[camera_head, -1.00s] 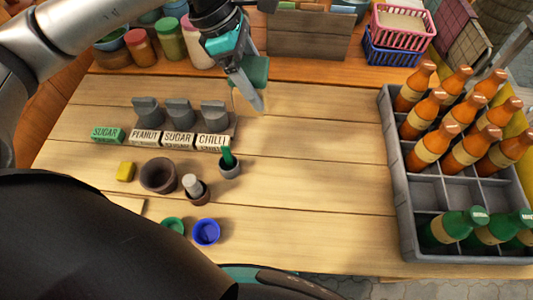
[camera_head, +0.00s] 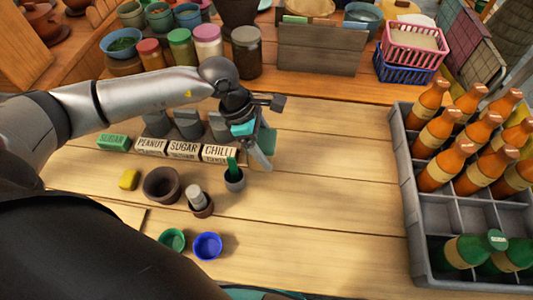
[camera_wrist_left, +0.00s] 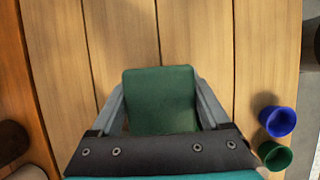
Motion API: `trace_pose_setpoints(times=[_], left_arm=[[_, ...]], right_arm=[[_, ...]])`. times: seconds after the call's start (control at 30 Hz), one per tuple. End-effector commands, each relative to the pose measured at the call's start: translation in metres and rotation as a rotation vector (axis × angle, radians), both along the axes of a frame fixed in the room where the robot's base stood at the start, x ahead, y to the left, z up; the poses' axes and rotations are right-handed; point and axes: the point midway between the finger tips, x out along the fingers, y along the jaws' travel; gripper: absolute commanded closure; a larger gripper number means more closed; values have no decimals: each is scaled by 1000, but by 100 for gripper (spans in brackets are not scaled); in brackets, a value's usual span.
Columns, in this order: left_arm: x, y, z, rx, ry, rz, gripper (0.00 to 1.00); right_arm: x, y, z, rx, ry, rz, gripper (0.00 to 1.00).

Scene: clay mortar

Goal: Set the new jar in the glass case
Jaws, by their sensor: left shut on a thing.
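My left gripper (camera_head: 262,158) is low over the table, right of the CHILLI label block. It is shut on a flat-faced green thing (camera_head: 267,141), which fills the space between the fingers in the left wrist view (camera_wrist_left: 160,98). I cannot tell if it is a jar. Lidded jars stand at the back: one with a red lid (camera_head: 151,54), one green (camera_head: 181,47), one pink (camera_head: 208,41) and one dark (camera_head: 247,52). I cannot tell which is the new jar. No glass case is clearly visible. My right gripper is out of view.
Label blocks (camera_head: 184,151), a dark bowl (camera_head: 161,185), small pots (camera_head: 234,180), and green (camera_head: 172,240) and blue (camera_head: 207,246) cups stand left and front. A grey bottle crate (camera_head: 408,215) is right. The table (camera_head: 330,185) between is clear.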

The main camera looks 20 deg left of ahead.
Motion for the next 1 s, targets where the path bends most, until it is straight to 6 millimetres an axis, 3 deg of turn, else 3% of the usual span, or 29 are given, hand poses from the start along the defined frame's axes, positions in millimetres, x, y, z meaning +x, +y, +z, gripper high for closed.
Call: trace_pose_setpoints(times=[0.17,0.57,0.6,0.73,1.0], left_arm=[[0,-1,-28,-1,2,0,94],[0,0,-34,-1,0,0,94],[0,0,-33,1,2,1,16],[0,0,-33,1,2,1,1],[0,0,-32,1,2,1,0]], right_arm=[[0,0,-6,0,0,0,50],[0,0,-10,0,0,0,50],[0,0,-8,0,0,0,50],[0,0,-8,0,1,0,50],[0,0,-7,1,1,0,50]])
